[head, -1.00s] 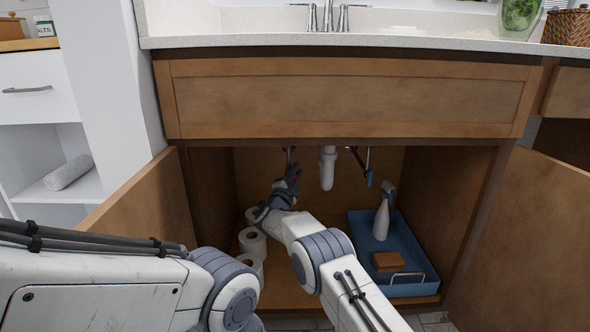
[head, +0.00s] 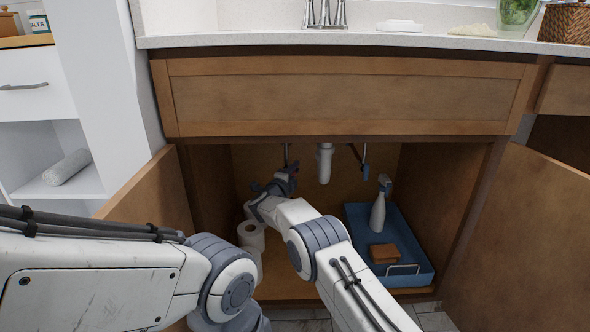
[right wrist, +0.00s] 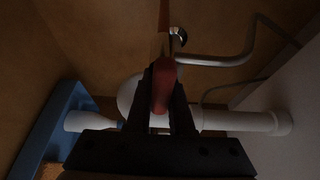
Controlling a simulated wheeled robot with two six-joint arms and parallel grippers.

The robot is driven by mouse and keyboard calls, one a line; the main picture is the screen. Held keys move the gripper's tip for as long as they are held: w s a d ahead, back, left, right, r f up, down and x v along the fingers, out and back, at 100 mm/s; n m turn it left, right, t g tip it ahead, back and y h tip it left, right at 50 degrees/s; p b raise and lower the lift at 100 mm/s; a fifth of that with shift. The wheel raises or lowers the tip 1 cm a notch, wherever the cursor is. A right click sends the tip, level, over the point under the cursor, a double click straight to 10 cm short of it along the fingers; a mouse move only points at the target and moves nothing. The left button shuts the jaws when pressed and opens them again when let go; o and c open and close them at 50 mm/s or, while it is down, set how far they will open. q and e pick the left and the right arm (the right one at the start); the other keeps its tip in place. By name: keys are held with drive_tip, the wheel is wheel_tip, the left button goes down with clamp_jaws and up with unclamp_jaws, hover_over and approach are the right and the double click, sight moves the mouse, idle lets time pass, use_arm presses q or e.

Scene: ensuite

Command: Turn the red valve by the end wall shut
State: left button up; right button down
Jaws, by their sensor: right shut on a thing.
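The red valve (right wrist: 163,88) shows in the right wrist view between the two dark fingers of my right gripper, which is shut on it. In the head view my right gripper (head: 284,178) is deep inside the open sink cabinet, left of the white drain pipe (head: 324,163). There the valve is mostly hidden behind the gripper, and only a small bit of red shows. A thin supply pipe (head: 286,153) runs up above the gripper. My left gripper is not in view; only arm parts show at the lower left.
Toilet paper rolls (head: 251,234) stand at the cabinet's left, close to my right forearm. A blue tray (head: 420,262) with a spray bottle (head: 378,212) and a brown block (head: 383,253) sits at the right. Open doors (head: 148,195) flank the cabinet. A blue-handled valve (head: 365,172) hangs right of the drain.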

idle(0.3)
drive_tip(key=c, duration=0.8)
unclamp_jaws()
drive_tip(key=p+v, duration=0.5)
drive_tip(key=v, duration=0.5)
drive_tip(key=shift+s+p, duration=0.25)
drive_tip(key=shift+p, duration=0.15)
